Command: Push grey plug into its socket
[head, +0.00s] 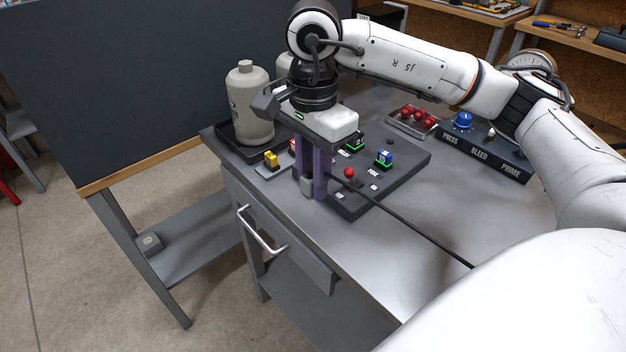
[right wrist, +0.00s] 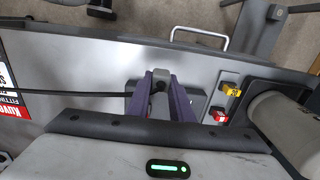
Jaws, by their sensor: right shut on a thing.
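My right gripper (head: 313,193) points down at the front-left edge of a dark grey panel (head: 395,177). Its purple fingers are shut on the grey plug (head: 308,186). In the right wrist view the grey plug (right wrist: 159,84) shows between the fingers (right wrist: 161,92). A black cable (head: 420,236) runs from beside the fingers to the lower right over the bench. The fingers and hand cover part of the panel, and I cannot make out the grey plug's socket or whether the plug touches it. My left gripper is out of view.
A blue block (head: 383,158), a green-edged block (head: 357,143) and a red knob (head: 349,173) stand on the panel. A yellow block (head: 271,159) is left of the gripper. A beige bottle (head: 249,105) stands behind. The bench front (head: 370,250) is clear except for the cable.

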